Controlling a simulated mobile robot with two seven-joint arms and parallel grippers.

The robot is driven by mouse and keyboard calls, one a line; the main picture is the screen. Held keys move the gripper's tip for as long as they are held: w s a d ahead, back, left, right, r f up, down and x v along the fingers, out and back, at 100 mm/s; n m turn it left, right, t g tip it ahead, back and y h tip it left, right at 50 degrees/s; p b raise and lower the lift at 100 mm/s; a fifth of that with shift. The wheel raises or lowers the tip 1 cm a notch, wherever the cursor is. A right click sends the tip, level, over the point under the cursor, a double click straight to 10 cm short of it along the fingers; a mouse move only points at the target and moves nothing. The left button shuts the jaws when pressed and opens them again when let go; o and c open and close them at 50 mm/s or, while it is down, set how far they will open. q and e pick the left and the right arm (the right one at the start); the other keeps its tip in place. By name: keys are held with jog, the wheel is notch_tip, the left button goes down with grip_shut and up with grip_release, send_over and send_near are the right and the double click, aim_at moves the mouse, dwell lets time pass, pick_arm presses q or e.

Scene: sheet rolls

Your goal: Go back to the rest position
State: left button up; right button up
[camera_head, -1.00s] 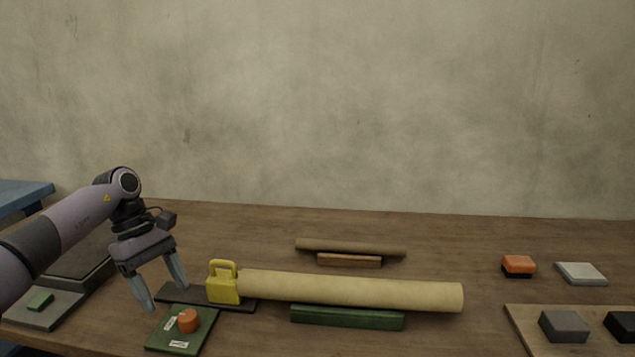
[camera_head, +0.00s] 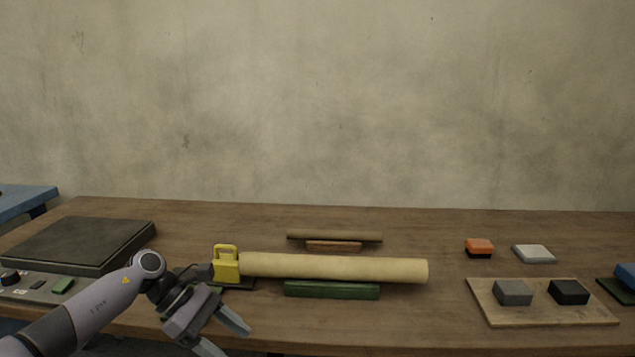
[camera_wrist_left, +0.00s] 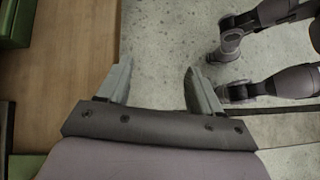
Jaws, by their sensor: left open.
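My left gripper (camera_head: 222,335) is open and empty near the front edge of the table, low in the head view. In the left wrist view its two fingers (camera_wrist_left: 155,85) stand apart with nothing between them, over the speckled floor just off the table edge. The cream sheet roll (camera_head: 335,267) lies across the table on a green support (camera_head: 332,289), with a yellow handled block (camera_head: 226,264) at its left end. The gripper is apart from both, in front of them. My right gripper is not seen in the head view.
A dark flat plate (camera_head: 80,243) lies at the left. A thin brown roll (camera_head: 335,238) lies behind on a wooden support. At the right, a wooden board (camera_head: 545,314) carries grey and black blocks, with orange (camera_head: 479,246) and white (camera_head: 534,253) blocks behind. The table between is clear.

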pick_arm(q)
jog(key=s+d+r+n+t+h+p, duration=0.1)
jog(key=s+d+n+t+h, duration=0.25)
jog(key=d+n, duration=0.25)
jog(key=s+d+r+n+t+h+p, duration=0.1)
jog(key=s+d+n+t+h+p, duration=0.1)
jog(key=d+n+h, duration=0.4)
jog(key=s+a+f+m+t+y+p, duration=0.2)
jog(key=s+a+f+m+y, duration=0.4)
jog(key=m, duration=0.8)
jog(key=s+a+f+m+t+y+p, duration=0.3)
jog(key=s+a+f+m+y, duration=0.3)
jog(key=s+a+m+y, duration=0.4)
jog(key=s+m+t, duration=0.1)
jog(key=s+m, duration=0.2)
jog(key=m, duration=0.2)
jog(key=shift+s+a+f+m+t, duration=0.2)
jog(key=shift+m+t, duration=0.1)
jog(key=shift+t, duration=0.05)
jog(key=shift+y, duration=0.25)
